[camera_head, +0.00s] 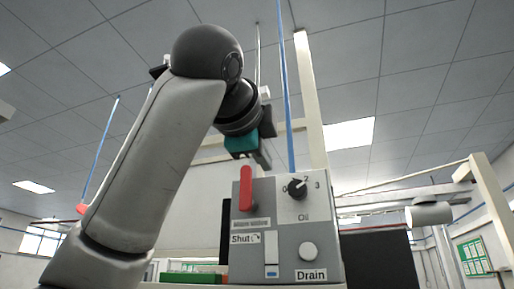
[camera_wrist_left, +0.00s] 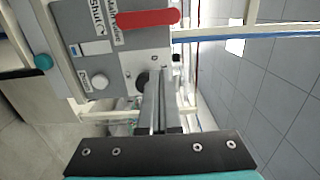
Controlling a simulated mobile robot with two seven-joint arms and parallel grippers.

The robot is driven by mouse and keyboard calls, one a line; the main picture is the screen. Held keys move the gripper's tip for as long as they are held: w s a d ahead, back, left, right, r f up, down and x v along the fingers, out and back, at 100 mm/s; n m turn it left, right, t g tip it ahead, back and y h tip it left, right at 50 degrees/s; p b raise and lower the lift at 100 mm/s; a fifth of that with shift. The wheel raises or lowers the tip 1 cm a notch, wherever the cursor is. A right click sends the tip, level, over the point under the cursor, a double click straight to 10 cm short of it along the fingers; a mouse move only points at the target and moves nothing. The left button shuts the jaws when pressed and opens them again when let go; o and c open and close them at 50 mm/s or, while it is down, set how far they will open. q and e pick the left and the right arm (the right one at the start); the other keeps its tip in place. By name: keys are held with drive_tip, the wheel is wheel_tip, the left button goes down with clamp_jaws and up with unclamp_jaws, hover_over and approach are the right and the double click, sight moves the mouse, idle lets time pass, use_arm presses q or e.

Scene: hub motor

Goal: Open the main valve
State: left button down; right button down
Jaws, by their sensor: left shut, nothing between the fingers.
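The grey control box (camera_head: 284,230) stands in front of me. A red lever (camera_head: 246,188) on its left part stands upright, above a small label too blurred to read fully in the head view. It also shows in the turned left wrist view as a red handle (camera_wrist_left: 148,18). My left gripper (camera_head: 264,159) is above the box's top edge, between the lever and the black knob, apart from the lever. Its fingers (camera_wrist_left: 154,85) are together and empty, and in the wrist view they overlap the area beside the knob. My right gripper is not in view.
The box also has a black Oil knob (camera_head: 297,187) with number marks, a "Shut" label (camera_head: 245,239), a white switch (camera_head: 271,254) and a round Drain button (camera_head: 308,252). A blue pole (camera_head: 287,100) and a cream post (camera_head: 311,100) rise behind the box.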

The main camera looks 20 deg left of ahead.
sight(248, 191)
use_arm(q)
drive_tip(key=w+a+p, duration=0.1)
drive_tip(key=w+a, duration=0.3)
drive_tip(key=w, duration=0.2)
drive_tip(key=shift+w, duration=0.25)
drive_tip(key=shift+w+p, duration=0.1)
drive_tip(key=shift+p, duration=0.3)
